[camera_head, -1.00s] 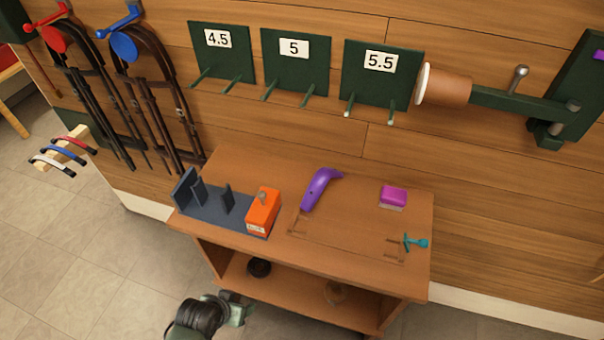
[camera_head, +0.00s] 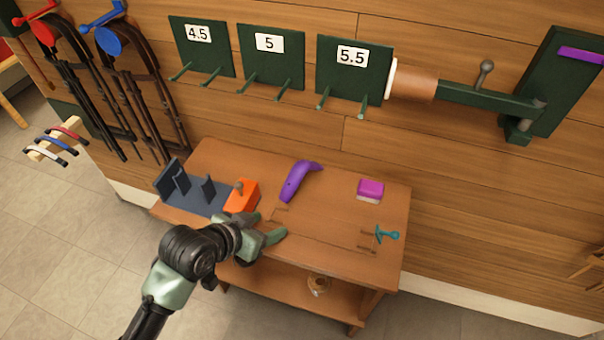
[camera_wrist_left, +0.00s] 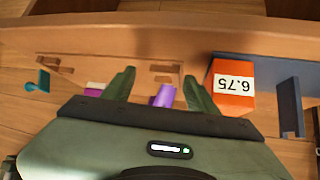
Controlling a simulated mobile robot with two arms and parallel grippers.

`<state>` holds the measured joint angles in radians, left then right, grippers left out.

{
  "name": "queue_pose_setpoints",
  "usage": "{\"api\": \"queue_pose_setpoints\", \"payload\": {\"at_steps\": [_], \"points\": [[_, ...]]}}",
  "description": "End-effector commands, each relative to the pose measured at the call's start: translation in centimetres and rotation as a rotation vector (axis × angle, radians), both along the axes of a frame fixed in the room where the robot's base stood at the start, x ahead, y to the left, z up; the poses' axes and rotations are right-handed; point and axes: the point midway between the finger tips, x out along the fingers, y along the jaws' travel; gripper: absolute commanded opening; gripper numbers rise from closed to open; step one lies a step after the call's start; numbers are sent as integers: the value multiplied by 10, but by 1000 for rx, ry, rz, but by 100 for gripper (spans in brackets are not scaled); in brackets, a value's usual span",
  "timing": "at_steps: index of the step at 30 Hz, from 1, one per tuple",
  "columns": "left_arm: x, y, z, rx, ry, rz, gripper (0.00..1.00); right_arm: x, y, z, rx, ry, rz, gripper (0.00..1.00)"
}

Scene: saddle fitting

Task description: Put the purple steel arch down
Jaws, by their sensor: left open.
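A purple curved piece (camera_head: 297,182) lies on the bench top (camera_head: 335,215); its shape fits the arch, but I cannot be sure. In the left wrist view a purple piece (camera_wrist_left: 164,95) shows between the fingers, farther off and partly hidden by the gripper body. My left gripper (camera_head: 268,227) is open with nothing between its fingers. It is over the bench's front edge, nearer than the purple piece and apart from it. The open fingers also show in the left wrist view (camera_wrist_left: 158,77). My right gripper is not in view.
An orange block (camera_head: 240,197), labelled 6.75 in the left wrist view, and a dark blue stand (camera_head: 174,185) are left of the gripper. A magenta block (camera_head: 370,188) and teal tool (camera_head: 387,234) lie right. A purple strip (camera_head: 581,56) is on a green panel.

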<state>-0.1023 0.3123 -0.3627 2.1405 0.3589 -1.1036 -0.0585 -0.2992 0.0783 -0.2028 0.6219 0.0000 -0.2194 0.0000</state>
Motion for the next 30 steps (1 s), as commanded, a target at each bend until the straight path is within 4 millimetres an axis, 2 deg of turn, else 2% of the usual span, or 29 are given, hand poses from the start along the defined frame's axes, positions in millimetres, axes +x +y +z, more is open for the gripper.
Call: {"api": "queue_pose_setpoints", "payload": {"at_steps": [1, 9, 13, 17, 24, 30], "points": [[13, -4, 5, -9, -30, -20, 58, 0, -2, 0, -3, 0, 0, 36], [79, -27, 40, -89, -184, -112, 58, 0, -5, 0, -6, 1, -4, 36], [95, -31, 50, -111, -221, -129, 58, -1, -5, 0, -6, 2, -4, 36], [108, -39, 47, -120, -230, -130, 58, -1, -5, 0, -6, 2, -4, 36], [135, -63, 27, -120, -229, -130, 58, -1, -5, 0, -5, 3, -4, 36], [145, -71, 19, -119, -229, -131, 58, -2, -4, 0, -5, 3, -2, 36]]}}
